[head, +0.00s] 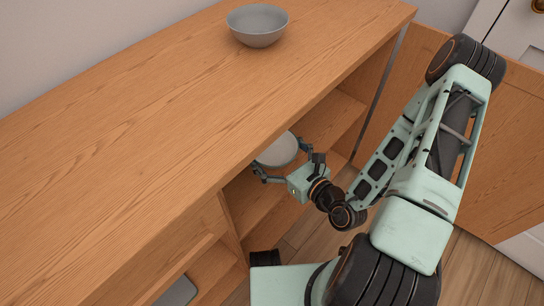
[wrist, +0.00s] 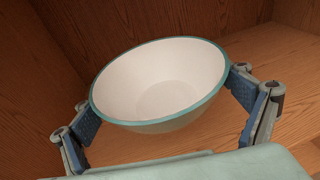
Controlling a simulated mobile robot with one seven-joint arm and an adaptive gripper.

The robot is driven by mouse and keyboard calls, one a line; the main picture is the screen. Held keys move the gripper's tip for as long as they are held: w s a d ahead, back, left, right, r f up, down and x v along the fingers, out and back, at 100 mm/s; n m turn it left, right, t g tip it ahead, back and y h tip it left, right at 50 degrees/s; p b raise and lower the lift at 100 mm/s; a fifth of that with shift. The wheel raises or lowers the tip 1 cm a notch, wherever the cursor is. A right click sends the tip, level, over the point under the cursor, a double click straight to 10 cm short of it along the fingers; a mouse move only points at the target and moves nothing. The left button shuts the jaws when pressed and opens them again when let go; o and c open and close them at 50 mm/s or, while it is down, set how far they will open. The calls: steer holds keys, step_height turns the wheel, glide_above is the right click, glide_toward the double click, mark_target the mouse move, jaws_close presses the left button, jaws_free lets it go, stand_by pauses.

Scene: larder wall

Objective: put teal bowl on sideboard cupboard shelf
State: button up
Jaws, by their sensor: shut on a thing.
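The teal bowl (wrist: 160,85) has a teal rim and a pale inside. It is inside the open sideboard cupboard, and in the head view the bowl (head: 277,151) is partly hidden by the sideboard top. My gripper (head: 283,163) reaches in through the cupboard opening and is shut on the bowl. In the wrist view its fingers (wrist: 163,100) press on opposite sides of the bowl, which looks slightly tilted there. The cupboard shelf (head: 336,118) shows beside the bowl. I cannot tell whether the bowl's base touches a shelf.
The cupboard door (head: 510,150) stands open at the right, close to my arm. A grey object (head: 177,292) shows low at the bottom left. Wooden cupboard walls (wrist: 60,60) surround the bowl.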

mark_target(272, 146)
steer(key=w+f+b, duration=0.1)
steer(key=w+f, duration=0.1)
steer(key=w+f+b, duration=0.2)
steer(key=w+f, duration=0.1)
steer(key=shift+w+f, duration=0.2)
steer(key=shift+w, duration=0.15)
steer(key=shift+w+f+b, duration=0.45)
steer(key=shift+w+f, duration=0.15)
steer(key=shift+f, duration=0.05)
steer(key=shift+w+f+b, duration=0.1)
steer(key=shift+f+b, duration=0.5)
steer(key=shift+f, duration=1)
steer(key=shift+f, duration=0.15)
steer(key=o, duration=1.1)
steer(key=shift+c, duration=0.2)
steer(key=shift+o, duration=0.6)
